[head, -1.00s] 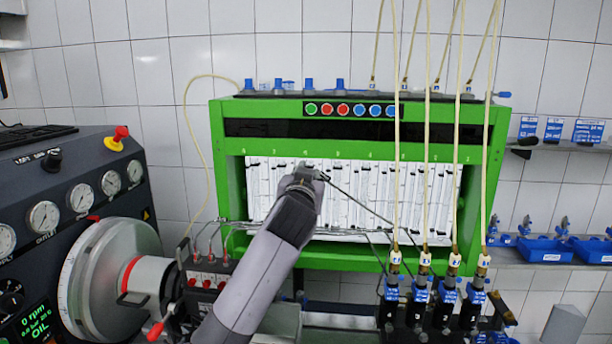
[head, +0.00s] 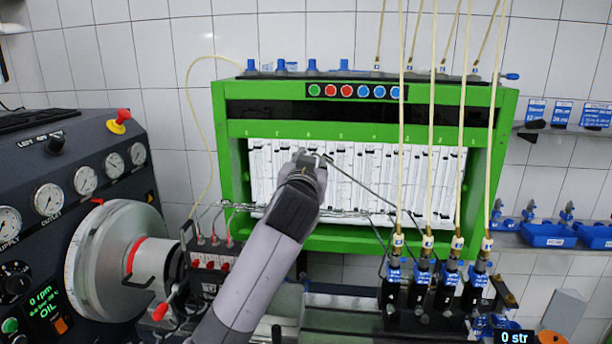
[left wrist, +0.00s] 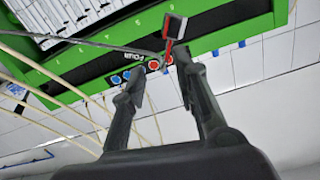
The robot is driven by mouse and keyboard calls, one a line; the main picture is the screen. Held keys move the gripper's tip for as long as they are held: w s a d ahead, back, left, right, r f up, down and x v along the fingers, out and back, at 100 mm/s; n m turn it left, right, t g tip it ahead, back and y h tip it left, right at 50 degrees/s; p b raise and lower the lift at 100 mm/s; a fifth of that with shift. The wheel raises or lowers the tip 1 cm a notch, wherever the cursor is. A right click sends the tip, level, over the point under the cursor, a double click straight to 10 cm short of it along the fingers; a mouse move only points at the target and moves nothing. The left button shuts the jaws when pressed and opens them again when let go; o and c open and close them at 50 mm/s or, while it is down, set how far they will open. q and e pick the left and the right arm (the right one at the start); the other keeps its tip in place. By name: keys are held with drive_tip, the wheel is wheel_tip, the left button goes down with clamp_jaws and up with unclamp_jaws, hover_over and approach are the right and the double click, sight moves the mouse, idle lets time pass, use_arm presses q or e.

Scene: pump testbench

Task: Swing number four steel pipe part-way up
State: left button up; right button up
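My left gripper (head: 308,160) is in front of the white scale panel of the green test bench. In the left wrist view its two fingers (left wrist: 161,62) stand apart. A thin grey steel pipe (head: 360,190) slants from beside the gripper down right towards the pump injectors. In the left wrist view the pipe (left wrist: 100,46) reaches the gap between the fingertips, near a "FOUR" label (left wrist: 140,58) and a red, black and white piece (left wrist: 174,32). I cannot tell whether the fingers touch the pipe. Other steel pipes (head: 345,212) lie low across the panel. The right gripper is not seen.
Several blue-and-black injectors (head: 421,285) with pale hoses (head: 431,150) stand at right. The green frame (head: 490,180) surrounds the panel. A grey wheel (head: 105,262) and gauge console (head: 60,190) are at left. Blue bins (head: 548,236) sit on a shelf at right.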

use_arm(q)
drive_tip(key=s+a, duration=0.1)
drive_tip(key=s, duration=0.8)
drive_tip(key=shift+s+a, duration=0.15)
drive_tip(key=shift+a, duration=0.25)
